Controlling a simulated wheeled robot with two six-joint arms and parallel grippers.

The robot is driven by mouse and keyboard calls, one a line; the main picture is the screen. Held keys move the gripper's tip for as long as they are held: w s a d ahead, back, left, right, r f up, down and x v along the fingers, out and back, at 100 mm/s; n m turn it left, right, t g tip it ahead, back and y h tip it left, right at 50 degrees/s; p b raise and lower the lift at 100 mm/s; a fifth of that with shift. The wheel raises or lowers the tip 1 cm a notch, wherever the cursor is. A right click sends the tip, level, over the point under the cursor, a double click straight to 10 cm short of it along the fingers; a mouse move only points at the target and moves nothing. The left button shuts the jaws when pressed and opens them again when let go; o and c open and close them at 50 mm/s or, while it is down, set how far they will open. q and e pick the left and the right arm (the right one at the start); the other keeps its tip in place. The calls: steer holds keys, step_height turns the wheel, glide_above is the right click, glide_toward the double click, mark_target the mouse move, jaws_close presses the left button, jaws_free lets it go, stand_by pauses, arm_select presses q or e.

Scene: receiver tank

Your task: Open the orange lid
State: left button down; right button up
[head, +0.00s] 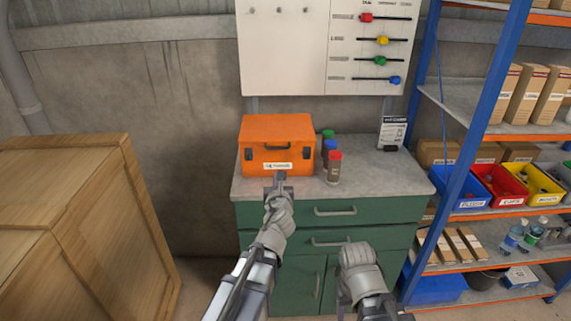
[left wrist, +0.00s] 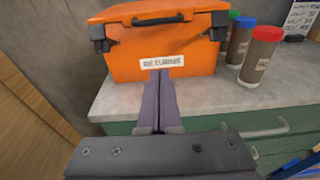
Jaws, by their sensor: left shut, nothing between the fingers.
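The orange box with its orange lid (head: 277,126) stands on the grey counter of a green cabinet in the head view. The lid is down and has a black handle; it also shows in the left wrist view (left wrist: 158,17). Dark latches sit at both front corners, and a white label (left wrist: 162,62) is on the front. My left gripper (head: 281,177) is shut and empty, in front of the box just below the label. I cannot tell whether its tips touch the box. My right gripper (head: 343,294) is low in front of the cabinet drawers; its fingers are not clear.
Several jars with coloured caps (head: 334,168) stand right of the box. A small sign (head: 392,131) is at the counter's back right. A wooden crate (head: 75,220) is at left, and a blue-posted shelf (head: 485,95) with bins is at right.

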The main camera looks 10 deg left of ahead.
arm_select(q)
steer(key=b+x, duration=0.1)
steer(key=x, duration=0.8)
steer(key=shift+w+f, duration=0.1)
steer(key=shift+w, duration=0.15)
steer(key=shift+w+a, duration=0.3)
steer(key=shift+w, duration=0.25)
steer(key=r+p, duration=0.1)
steer(key=s+r+p, duration=0.1)
steer(key=r, duration=0.1)
steer(key=shift+d+r+p, duration=0.1)
steer(key=shift+d+p, duration=0.05)
steer(key=shift+p, duration=0.2)
steer(key=shift+s+r+p, duration=0.15)
steer(key=shift+r+p, duration=0.25)
steer(key=shift+d, duration=0.1)
